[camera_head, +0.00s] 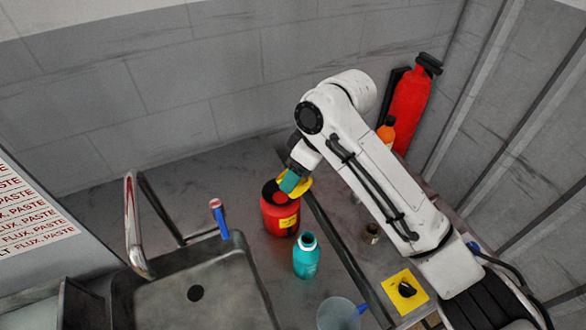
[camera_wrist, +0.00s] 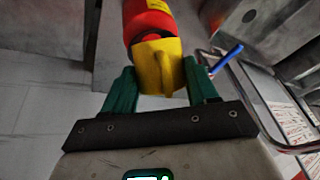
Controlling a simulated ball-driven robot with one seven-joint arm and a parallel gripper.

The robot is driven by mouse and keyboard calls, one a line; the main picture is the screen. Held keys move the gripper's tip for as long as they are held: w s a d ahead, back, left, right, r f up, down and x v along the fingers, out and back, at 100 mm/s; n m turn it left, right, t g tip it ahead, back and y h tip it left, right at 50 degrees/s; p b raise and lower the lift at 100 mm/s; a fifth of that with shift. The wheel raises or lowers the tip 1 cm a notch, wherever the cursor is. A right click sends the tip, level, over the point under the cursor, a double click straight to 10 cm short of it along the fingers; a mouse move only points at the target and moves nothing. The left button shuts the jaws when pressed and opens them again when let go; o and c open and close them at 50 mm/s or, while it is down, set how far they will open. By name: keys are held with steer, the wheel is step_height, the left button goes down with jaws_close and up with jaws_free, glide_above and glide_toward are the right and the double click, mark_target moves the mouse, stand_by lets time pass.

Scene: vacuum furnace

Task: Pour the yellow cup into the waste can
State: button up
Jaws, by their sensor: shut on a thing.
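My gripper (camera_wrist: 160,86) is shut on the yellow cup (camera_wrist: 174,65), with a green finger on each side of it. In the head view my gripper (camera_head: 291,181) holds the cup (camera_head: 306,186) above the top of the red waste can (camera_head: 272,219). The can stands on the grey counter, has a yellow label, and shows a dark opening partly hidden by my gripper. The can also shows in the wrist view (camera_wrist: 146,16), just beyond the cup. The cup seems tilted towards it. The cup's contents are hidden.
A teal bottle (camera_head: 306,260) stands in front of the can, with a clear beaker (camera_head: 338,314) nearer. A sink (camera_head: 215,285), steel tap (camera_head: 131,225) and blue marker-like thing (camera_head: 220,222) are left. A fire extinguisher (camera_head: 409,105) and an orange bottle (camera_head: 386,131) stand behind my arm.

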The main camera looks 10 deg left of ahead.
mark_target(309, 185)
steer(key=shift+s+d+f+t+y+b, duration=0.15)
steer(key=shift+f+t+y+b, duration=0.35)
steer(key=shift+b, duration=1.3)
steer(key=shift+s+d+f+t+y+b, duration=0.15)
steer(key=shift+f+y+b, duration=0.65)
steer(key=shift+b, duration=0.95)
steer(key=y+b, duration=0.1)
steer(key=b, duration=0.1)
steer(key=f+t+y+b, duration=0.1)
steer(key=y+b, duration=0.1)
steer(key=shift+d+n+b, duration=0.1)
steer(key=shift+n+b, duration=0.2)
steer(key=y+b, duration=0.1)
steer(key=b, duration=0.1)
steer(key=f+t+y+b, duration=0.1)
steer(key=b, duration=0.2)
steer(key=shift+f+t+y, duration=0.15)
steer(key=shift+t+y, duration=0.1)
steer(key=shift+y, duration=0.15)
steer(key=shift+r+p, duration=2.2)
steer(key=shift+r, duration=0.6)
